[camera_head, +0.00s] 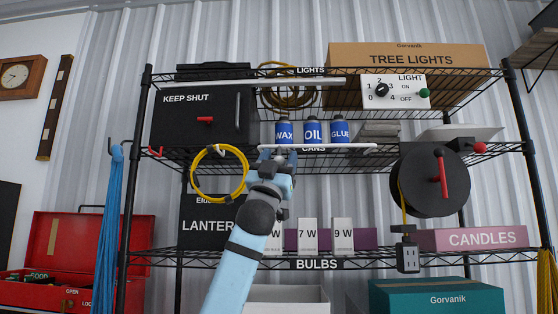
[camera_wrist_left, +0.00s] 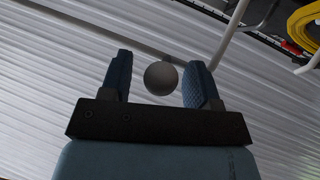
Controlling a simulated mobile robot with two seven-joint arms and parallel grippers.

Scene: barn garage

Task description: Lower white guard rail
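The white guard rail (camera_head: 340,148) runs level across the front of the shelf below the wax, oil and glue cans, above the "CANS" label. My left gripper (camera_head: 277,158) is at the rail's left part, reaching up from below. In the left wrist view the two blue fingers of this gripper (camera_wrist_left: 160,83) are open, with a round grey knob (camera_wrist_left: 161,78) between them. There are visible gaps beside the knob. Whether the knob belongs to the rail I cannot tell. A white rod (camera_wrist_left: 230,38) shows behind the right finger. My right gripper is not in view.
The wax (camera_head: 284,132), oil (camera_head: 312,131) and glue (camera_head: 340,132) cans stand behind the rail. A yellow cable loop (camera_head: 244,176) hangs left of my gripper. A black reel (camera_head: 428,181) with a red handle is at the right. Bulb boxes (camera_head: 307,236) stand on the shelf below.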

